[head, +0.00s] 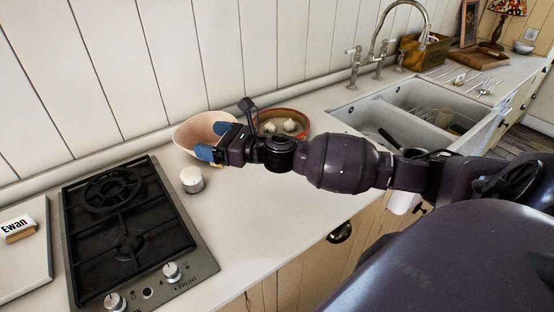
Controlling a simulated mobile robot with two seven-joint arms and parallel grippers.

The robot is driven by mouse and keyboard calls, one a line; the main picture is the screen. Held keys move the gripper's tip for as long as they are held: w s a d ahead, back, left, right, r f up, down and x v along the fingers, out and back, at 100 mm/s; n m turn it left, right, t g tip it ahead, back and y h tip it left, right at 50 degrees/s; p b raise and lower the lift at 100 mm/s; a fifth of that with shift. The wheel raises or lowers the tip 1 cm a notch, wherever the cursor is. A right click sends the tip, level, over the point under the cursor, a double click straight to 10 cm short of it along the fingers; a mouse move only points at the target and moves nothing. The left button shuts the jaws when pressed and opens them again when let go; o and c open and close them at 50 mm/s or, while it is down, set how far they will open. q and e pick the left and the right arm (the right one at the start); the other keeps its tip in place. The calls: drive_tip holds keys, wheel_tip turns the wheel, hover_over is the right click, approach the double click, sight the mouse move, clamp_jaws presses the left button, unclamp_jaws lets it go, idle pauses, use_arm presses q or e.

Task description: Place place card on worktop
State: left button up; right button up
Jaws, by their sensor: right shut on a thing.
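A small place card (18,229) reading "Ewan" sits in a tan base on a pale board at the far left, beyond the hob. My right gripper (213,141), with blue fingertips, reaches in from the right over the worktop (245,205), in front of a pale pink bowl (188,132). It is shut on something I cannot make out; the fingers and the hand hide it. The place card is well apart from this gripper. My left gripper is not in view.
A gas hob (130,235) lies at the left, beside the pale board (30,268). A white-lidded jar (192,180) stands between hob and gripper. A brown dish (302,117) holds garlic bulbs. The sink (395,110) is at the right. The worktop's front middle is clear.

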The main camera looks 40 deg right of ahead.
drive_tip(key=w+d+r+n+g+y, duration=0.1)
drive_tip(key=w+d+r+g+y, duration=0.1)
drive_tip(key=d+r, duration=0.25)
drive_tip(key=shift+n, duration=0.3)
drive_tip(key=shift+w+a+f+b, duration=0.15)
drive_tip(key=shift+f+b, duration=0.1)
drive_tip(key=shift+f, duration=4.65)
drive_tip(key=shift+w+a+f+b, duration=0.1)
drive_tip(key=shift+a+f+b, duration=0.1)
drive_tip(key=shift+f, duration=4.65)
drive_tip(key=shift+f, duration=0.2)
drive_tip(key=o, duration=0.7)
drive_tip(key=shift+o, duration=0.2)
drive_tip(key=shift+r, duration=0.1)
